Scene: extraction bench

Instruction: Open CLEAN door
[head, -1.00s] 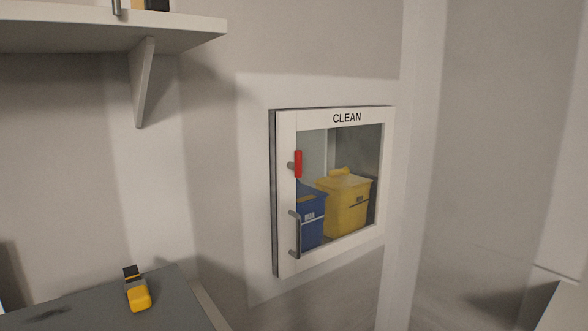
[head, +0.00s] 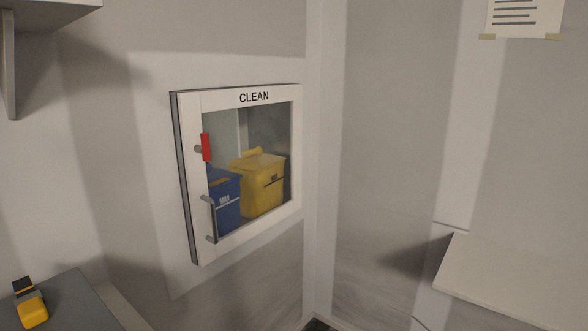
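The CLEAN door (head: 255,97) is a white-framed glass door on a wall hatch, left of centre in the head view. It appears shut. A grey bar handle (head: 213,220) sits low on its left side, with a red latch handle (head: 205,147) upright above it. Behind the glass stand a blue box (head: 226,205) and a yellow box (head: 262,185). Neither of my grippers is in view.
A grey bench top (head: 70,302) with a yellow and black tool (head: 31,305) is at lower left. A shelf (head: 50,12) juts out at upper left. A pale ledge (head: 515,275) stands at right. A paper notice (head: 522,17) hangs at upper right.

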